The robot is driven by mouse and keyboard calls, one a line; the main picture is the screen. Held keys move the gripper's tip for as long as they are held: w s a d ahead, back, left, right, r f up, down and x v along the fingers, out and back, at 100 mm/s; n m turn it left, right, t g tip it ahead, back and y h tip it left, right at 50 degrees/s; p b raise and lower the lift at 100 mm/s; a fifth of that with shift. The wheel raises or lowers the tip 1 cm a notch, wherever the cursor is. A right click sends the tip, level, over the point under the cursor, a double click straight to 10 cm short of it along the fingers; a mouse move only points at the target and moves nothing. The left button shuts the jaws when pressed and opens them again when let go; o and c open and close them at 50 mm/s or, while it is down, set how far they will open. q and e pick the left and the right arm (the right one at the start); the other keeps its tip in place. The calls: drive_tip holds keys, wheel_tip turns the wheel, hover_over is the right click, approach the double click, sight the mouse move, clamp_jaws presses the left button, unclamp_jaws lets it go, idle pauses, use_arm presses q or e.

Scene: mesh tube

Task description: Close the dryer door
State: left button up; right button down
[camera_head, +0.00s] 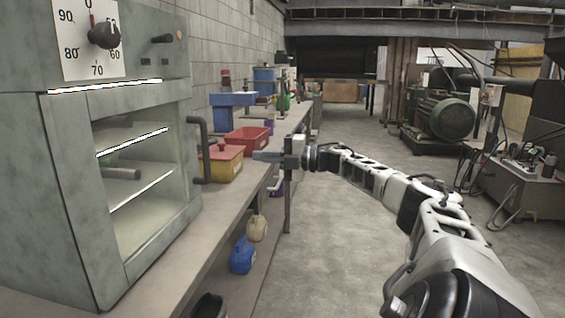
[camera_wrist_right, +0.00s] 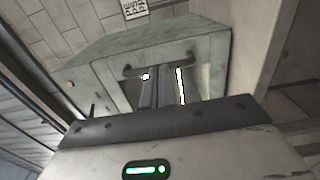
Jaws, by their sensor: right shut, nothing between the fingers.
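The dryer (camera_head: 75,200) is a grey-green cabinet on the bench at the left, with a temperature dial above its door. The door (camera_head: 165,212) has a window showing shelves inside and a dark bar handle (camera_head: 198,150) along its right side. The door looks close to flush, but I cannot tell whether a gap remains. In the right wrist view the dryer (camera_wrist_right: 205,48) and handle (camera_wrist_right: 160,69) lie ahead of the fingers. My right gripper (camera_head: 256,156) is shut and empty, right of the handle and apart from it, pointing left. My left gripper is not in view.
A yellow box (camera_head: 222,167) and a red bin (camera_head: 248,139) stand on the bench behind the handle. Blue (camera_head: 242,256) and beige (camera_head: 257,228) containers sit below the bench. The floor right of the bench is clear; a green motor (camera_head: 446,115) stands farther back.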

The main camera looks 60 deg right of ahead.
drive_tip(key=v, duration=0.4)
drive_tip(key=shift+s+d, duration=0.15)
drive_tip(key=shift+s, duration=0.15)
